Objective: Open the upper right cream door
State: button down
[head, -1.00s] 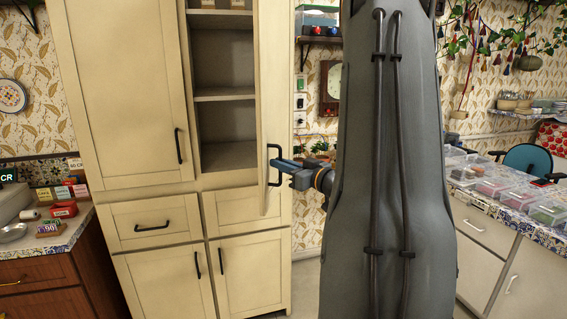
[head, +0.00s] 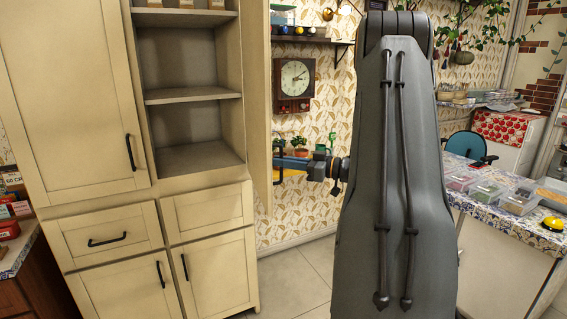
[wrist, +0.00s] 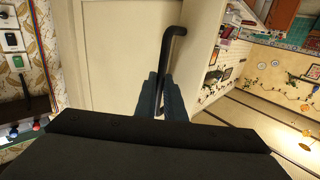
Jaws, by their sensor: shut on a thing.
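The upper right cream door (head: 259,110) stands swung well out from the cabinet. In the head view I see it almost edge-on, and the shelves behind it are exposed. My gripper (head: 287,163) is at the door's outer face, low down, shut on its black bar handle. In the wrist view the door's cream panel (wrist: 125,50) fills the upper middle. The curved end of the handle (wrist: 176,31) sticks out beyond my gripper's blue-grey fingers (wrist: 167,98), which hide the rest of it.
The upper left door (head: 70,100), the drawer (head: 106,236) and the lower doors are closed. The open compartment's shelves (head: 195,93) look mostly bare. A counter (head: 490,212) with clear boxes stands at the right. Tiled floor (head: 295,275) lies open beside the cabinet.

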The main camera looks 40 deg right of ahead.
jog(key=shift+w+r, duration=0.15)
jog(key=c, duration=1.8)
grip_release()
jog(key=shift+w, duration=0.2)
jog(key=shift+c, duration=0.2)
jog(key=shift+s, duration=0.1)
jog(key=shift+s, duration=0.1)
jog(key=b+v, duration=0.2)
jog(key=v, duration=0.5)
jog(key=shift+s+d+b, duration=0.25)
jog(key=shift+b, duration=0.15)
